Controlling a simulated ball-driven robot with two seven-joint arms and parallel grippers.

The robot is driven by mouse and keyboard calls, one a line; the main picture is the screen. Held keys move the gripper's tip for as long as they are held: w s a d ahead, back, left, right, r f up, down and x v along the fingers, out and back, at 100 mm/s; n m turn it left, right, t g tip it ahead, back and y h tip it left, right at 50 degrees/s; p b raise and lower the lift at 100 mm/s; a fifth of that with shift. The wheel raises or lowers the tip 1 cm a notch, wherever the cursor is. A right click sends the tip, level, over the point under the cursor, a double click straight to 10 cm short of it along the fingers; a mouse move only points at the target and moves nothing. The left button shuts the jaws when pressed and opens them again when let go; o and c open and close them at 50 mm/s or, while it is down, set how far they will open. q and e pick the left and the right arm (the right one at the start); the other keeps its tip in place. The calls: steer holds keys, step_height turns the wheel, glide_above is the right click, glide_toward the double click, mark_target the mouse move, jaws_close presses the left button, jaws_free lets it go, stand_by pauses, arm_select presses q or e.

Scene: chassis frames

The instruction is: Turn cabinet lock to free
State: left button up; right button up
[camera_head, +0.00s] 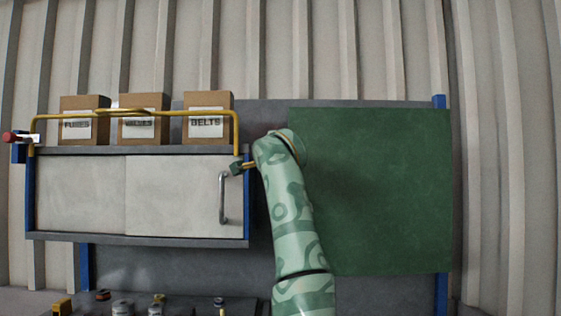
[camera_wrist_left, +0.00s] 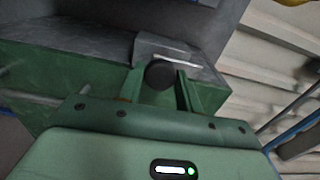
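The grey wall cabinet (camera_head: 135,238) hangs at the left in the head view, with two pale sliding doors and a metal handle (camera_head: 223,198) on the right door. A small dark green piece (camera_head: 237,169) with a yellow stub shows at its upper right corner; I cannot tell whether it is the lock. One pale green patterned arm rises beside it, with its gripper hidden. In the left wrist view, my left gripper (camera_wrist_left: 160,85) has its green fingers on either side of a dark round knob (camera_wrist_left: 160,73); whether they grip it is unclear. My right gripper is not in view.
A yellow rail (camera_head: 180,113) runs above the cabinet, before several labelled cardboard boxes (camera_head: 208,104). A red-ended part (camera_head: 12,138) sticks out at the far left. A green board (camera_head: 385,190) lies behind the arm. Small items stand on the surface below.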

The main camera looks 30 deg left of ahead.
arm_select(q)
steer(key=o, duration=0.4)
steer(key=shift+c, duration=0.2)
steer(key=b+v, duration=0.6)
steer(key=v, duration=1)
steer(key=shift+s, duration=0.25)
